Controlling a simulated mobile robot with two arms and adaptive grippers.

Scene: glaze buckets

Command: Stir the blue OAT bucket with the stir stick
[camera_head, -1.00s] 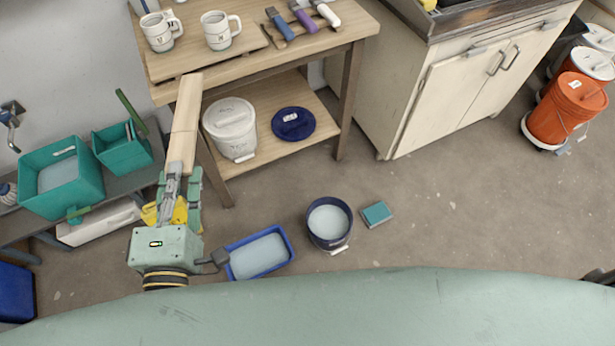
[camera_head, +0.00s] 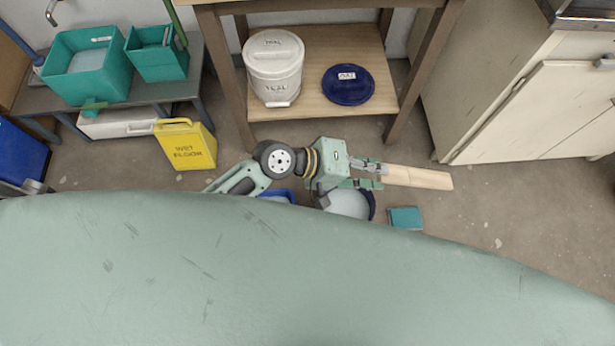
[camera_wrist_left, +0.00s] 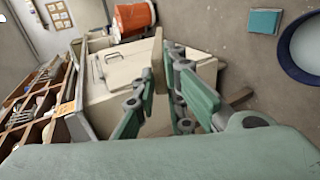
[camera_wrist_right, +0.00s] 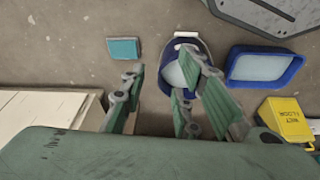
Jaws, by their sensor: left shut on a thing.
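My left gripper (camera_head: 374,175) is shut on the flat wooden stir stick (camera_head: 418,177). The stick lies nearly level and points right in the head view. The blue bucket (camera_head: 372,206) stands on the floor below the gripper, with pale liquid (camera_head: 348,203) inside; my left arm hides part of it. The stick is outside the bucket. The bucket also shows at the upper right of the left wrist view (camera_wrist_left: 285,50) and in the right wrist view (camera_wrist_right: 196,44). My right gripper (camera_wrist_right: 160,85) is open and empty, with the bucket beyond its fingers. No label shows on the bucket.
A teal sponge-like block (camera_head: 406,218) lies right of the bucket. A blue tray (camera_head: 278,196) is left of it, partly hidden. A yellow wet-floor sign (camera_head: 186,145) stands further left. A white TEAL bucket (camera_head: 274,68) and a blue lid (camera_head: 348,85) are on the low shelf.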

